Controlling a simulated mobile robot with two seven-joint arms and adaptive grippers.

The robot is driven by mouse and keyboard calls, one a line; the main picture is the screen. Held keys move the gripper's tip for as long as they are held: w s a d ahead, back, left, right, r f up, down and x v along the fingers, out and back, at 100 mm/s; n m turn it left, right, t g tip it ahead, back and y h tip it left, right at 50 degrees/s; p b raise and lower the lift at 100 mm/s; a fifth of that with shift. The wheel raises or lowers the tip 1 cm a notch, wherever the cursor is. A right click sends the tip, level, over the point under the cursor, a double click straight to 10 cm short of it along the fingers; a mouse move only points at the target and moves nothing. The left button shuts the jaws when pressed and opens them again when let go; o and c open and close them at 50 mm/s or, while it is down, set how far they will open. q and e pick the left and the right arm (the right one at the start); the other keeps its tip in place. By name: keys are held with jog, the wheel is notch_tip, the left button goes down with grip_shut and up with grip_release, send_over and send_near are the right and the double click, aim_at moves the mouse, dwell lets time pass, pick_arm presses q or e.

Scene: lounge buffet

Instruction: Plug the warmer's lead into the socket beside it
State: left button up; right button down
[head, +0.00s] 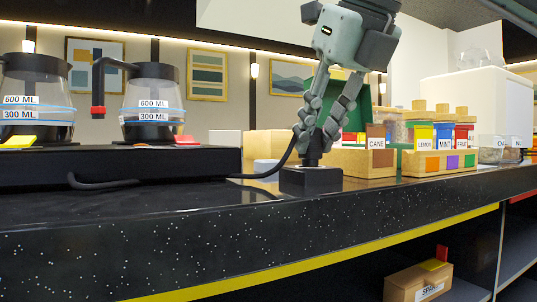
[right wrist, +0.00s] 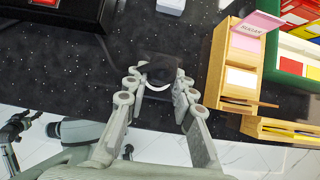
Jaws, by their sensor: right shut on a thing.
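My right gripper (head: 314,140) points down over the black socket block (head: 311,182) on the counter. It is shut on the dark plug (head: 312,157) at the end of the warmer's lead (head: 268,175). The plug is upright, right above the block's top; I cannot tell whether it has entered. The right wrist view shows the dark round plug (right wrist: 160,72) between the fingertips (right wrist: 158,82). The lead droops from the plug to the black warmer (head: 120,162) at left. A dark jointed part (right wrist: 20,125) at the wrist view's lower left may be my left gripper; its state is unclear.
Two glass jugs (head: 153,105) stand on the warmer. Close right of the socket are a wooden box labelled CANE (head: 362,162) and a rack of coloured packets (head: 440,165). The speckled counter's front edge (head: 250,240) is clear. A wooden box (head: 418,284) sits on the shelf below.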

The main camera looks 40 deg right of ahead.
jog(key=shift+f, duration=0.1)
dwell(0.4)
jog(key=shift+f+b, duration=0.45)
jog(key=shift+f, duration=0.05)
jog(key=c, duration=1.2)
grip_release()
jog(key=shift+r, duration=0.1)
jog(key=shift+c, duration=1.3)
